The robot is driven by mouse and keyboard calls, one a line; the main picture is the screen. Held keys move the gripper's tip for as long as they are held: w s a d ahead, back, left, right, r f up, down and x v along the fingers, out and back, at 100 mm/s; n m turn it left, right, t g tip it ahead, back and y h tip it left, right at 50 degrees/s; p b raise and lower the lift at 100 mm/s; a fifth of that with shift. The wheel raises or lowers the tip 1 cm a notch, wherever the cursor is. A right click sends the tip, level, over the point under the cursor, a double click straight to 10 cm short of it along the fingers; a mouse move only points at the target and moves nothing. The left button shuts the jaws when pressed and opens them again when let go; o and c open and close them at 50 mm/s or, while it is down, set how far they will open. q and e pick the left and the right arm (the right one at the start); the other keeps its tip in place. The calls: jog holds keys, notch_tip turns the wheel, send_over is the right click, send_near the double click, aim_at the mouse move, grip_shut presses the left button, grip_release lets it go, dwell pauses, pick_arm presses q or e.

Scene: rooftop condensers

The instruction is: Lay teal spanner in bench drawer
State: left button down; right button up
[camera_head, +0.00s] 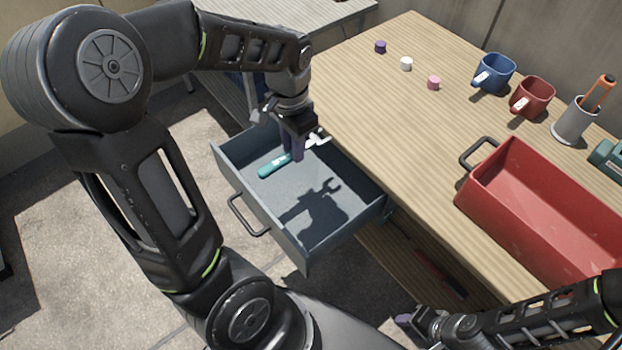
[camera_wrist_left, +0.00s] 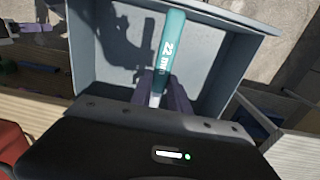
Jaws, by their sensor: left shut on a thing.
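The teal spanner (camera_head: 274,166) has a teal handle and a pale metal end. It is inside the outline of the open grey bench drawer (camera_head: 262,205), near its far left side. My left gripper (camera_head: 296,153) is shut on the spanner, with its fingers around the part where handle meets metal. In the left wrist view the spanner (camera_wrist_left: 167,45), marked 22 mm, lies across the drawer (camera_wrist_left: 215,60). The shadow on the drawer floor is set off from the gripper, so the spanner seems held above the floor. My right gripper (camera_head: 408,324) is low beside the bench.
The wooden bench (camera_head: 400,130) holds a red tray (camera_head: 530,205), a blue mug (camera_head: 494,72), a red mug (camera_head: 533,97), a grey cup (camera_head: 573,122) with an orange-handled tool, and several small coloured pegs. The drawer looks otherwise empty.

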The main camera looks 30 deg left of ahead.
pick_arm(q)
jog(key=b, duration=0.2)
send_near(309, 183)
jog(key=s+f, duration=0.2)
jog(key=s+a+f, duration=0.1)
jog(key=s+f, duration=0.1)
jog(key=f, duration=0.1)
jog(key=shift+a+f, duration=0.1)
jog(key=shift+f, duration=0.05)
jog(key=shift+w, duration=0.2)
jog(key=w, duration=0.2)
jog(key=w+d, duration=0.1)
jog(key=shift+w+d, duration=0.15)
jog(key=shift+w, duration=0.2)
jog(key=shift+s+f, duration=0.15)
jog(key=shift+f, duration=0.4)
jog(key=shift+f, duration=0.1)
